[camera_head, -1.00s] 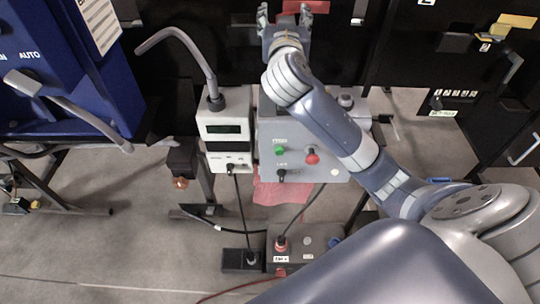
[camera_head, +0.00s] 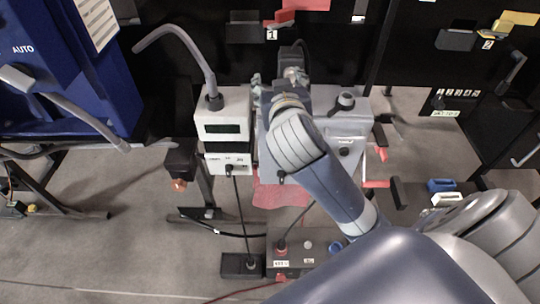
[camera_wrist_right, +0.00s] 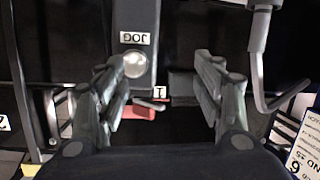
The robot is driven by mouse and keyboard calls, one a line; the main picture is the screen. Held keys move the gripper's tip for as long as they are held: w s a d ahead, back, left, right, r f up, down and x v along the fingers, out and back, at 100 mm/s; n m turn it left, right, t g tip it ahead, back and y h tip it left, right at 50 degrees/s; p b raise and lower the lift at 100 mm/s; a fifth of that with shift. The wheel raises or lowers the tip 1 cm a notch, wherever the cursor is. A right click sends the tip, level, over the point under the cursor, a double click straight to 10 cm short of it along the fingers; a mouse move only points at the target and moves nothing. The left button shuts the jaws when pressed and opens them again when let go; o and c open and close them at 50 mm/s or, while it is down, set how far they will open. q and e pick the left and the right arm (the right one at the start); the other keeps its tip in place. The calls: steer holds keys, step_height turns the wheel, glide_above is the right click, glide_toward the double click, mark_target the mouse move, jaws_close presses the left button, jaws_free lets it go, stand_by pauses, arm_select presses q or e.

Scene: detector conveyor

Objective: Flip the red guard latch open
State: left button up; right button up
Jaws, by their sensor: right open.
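The red guard latch (camera_head: 280,19) is on the dark panel at the top middle of the head view, beside a grey block (camera_head: 245,32) and above a label "1". In the right wrist view, the red latch (camera_wrist_right: 138,111) lies beyond the fingers, left of the grey block (camera_wrist_right: 183,86). My right gripper (camera_head: 275,78) is open and empty over the grey control box, below the latch in the head view and apart from it. Its spread fingers (camera_wrist_right: 158,78) show in the right wrist view. My left gripper is not in view.
The grey control box (camera_head: 330,128) and a white box with a display (camera_head: 223,135) stand below the panel. A curved grey arm (camera_head: 185,40) rises at left. A yellow latch (camera_head: 487,36) with label "2" is at right. A blue machine (camera_head: 40,60) fills the upper left.

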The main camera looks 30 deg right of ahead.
steer(key=s+a+f+n+g+y, duration=0.1)
steer(key=f+g, duration=0.1)
steer(key=f, duration=0.8)
steer(key=a+f+n+g+y, duration=0.2)
steer(key=f, duration=0.8)
steer(key=shift+s+a+f+n, duration=0.15)
steer(key=shift+s+n, duration=0.15)
steer(key=shift+s, duration=0.1)
steer(key=shift+c, duration=0.3)
